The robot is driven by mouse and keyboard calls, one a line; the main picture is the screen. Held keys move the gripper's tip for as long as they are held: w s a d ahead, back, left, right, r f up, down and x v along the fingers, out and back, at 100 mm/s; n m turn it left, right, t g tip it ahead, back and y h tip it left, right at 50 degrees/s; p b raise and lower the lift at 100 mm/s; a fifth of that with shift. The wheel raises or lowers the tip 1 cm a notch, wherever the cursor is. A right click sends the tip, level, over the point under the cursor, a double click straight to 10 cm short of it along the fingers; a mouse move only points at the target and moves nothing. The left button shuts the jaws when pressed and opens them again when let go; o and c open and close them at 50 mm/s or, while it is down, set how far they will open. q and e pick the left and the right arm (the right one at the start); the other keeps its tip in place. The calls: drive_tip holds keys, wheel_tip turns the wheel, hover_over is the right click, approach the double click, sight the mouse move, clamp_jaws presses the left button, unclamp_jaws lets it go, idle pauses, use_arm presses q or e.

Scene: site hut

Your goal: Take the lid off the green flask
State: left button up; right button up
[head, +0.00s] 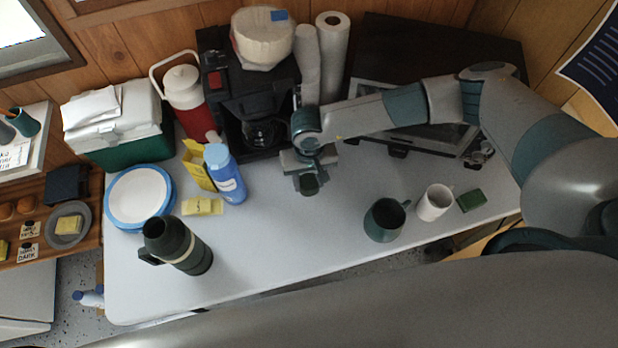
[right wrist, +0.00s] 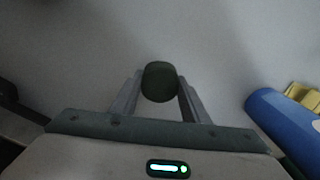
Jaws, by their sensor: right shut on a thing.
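The green flask (head: 186,249) stands on the white table at the front left, with a handle on its left side. Its top looks dark and open, with no lid on it. My right gripper (head: 308,178) is above the table, to the right of the flask and well apart from it. It is shut on a small dark green lid (head: 309,186). In the right wrist view the lid (right wrist: 159,82) sits between the two fingertips. My left gripper is in neither view.
Blue-rimmed plates (head: 139,196) are behind the flask. A green mug (head: 384,221) and white mug (head: 434,203) stand right. The table's front middle is clear.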

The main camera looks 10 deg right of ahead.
sight(309, 181)
drive_tip(key=shift+f, duration=0.15)
drive_tip(key=o, duration=1.2)
drive_tip(key=shift+c, duration=0.2)
drive_tip(key=shift+r, duration=0.2)
wheel_tip(309, 181, up, 12)
drive_tip(key=b, duration=0.4)
drive_tip(key=shift+b, duration=0.4)
